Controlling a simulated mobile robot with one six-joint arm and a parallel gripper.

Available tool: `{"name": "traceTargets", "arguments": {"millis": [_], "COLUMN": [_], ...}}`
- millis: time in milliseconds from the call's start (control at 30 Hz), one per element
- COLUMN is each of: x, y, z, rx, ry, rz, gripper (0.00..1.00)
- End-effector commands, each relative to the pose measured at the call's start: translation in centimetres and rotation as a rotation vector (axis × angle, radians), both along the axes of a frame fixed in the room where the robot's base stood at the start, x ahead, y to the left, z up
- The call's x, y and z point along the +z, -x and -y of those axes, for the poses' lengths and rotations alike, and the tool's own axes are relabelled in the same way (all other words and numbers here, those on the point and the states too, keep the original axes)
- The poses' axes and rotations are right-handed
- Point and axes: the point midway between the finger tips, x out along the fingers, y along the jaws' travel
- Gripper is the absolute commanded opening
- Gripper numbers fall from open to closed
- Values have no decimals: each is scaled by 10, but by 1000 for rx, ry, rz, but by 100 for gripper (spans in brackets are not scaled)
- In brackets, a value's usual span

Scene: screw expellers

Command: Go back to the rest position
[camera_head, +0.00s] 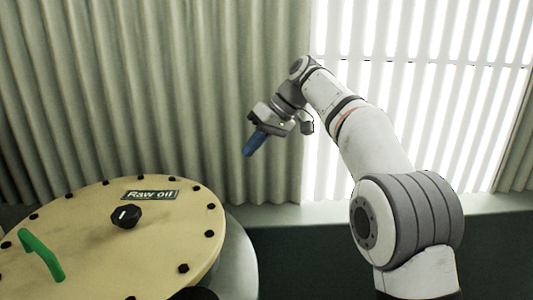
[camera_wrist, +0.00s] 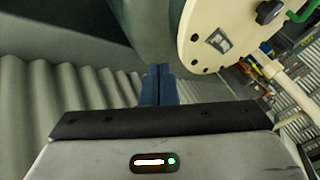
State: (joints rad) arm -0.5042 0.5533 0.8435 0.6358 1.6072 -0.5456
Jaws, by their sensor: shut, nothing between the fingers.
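My gripper (camera_head: 249,150) hangs in the air at the end of my arm, right of and above the yellow tank lid. Its blue fingers point down and to the left. In the wrist view the blue fingers (camera_wrist: 159,74) lie together, shut, with nothing between them. The gripper is apart from everything around it.
A round yellow lid (camera_head: 90,215) labelled "Raw oil" has a black knob (camera_head: 126,216), a green handle (camera_head: 42,255) and several black bolts. It shows in the wrist view (camera_wrist: 228,22) too. Corrugated wall (camera_head: 150,80) and a bright slatted window (camera_head: 430,90) stand behind.

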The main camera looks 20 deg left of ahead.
Motion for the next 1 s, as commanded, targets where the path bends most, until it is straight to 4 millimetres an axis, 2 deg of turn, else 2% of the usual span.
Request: {"name": "traceTargets", "arguments": {"millis": [167, 267, 367, 433, 567, 700, 767, 900, 1000], "x": [1, 1, -4, -10, -28, -56, -70, -110, -142], "y": [-1, -1, 2, 8, 29, 63, 81, 130, 168], "z": [7, 29, 70, 104, 168, 234, 261, 318, 352], "rx": [-20, -85, -203, -303, -480, -655, -728, -885, -984], "ry": [7, 33, 79, 119, 191, 267, 297, 365, 411], "rz": [0, -1, 1, 3, 13, 27, 35, 56, 74], "gripper": [0, 0, 0, 0, 0, 0, 0, 0, 0]}}
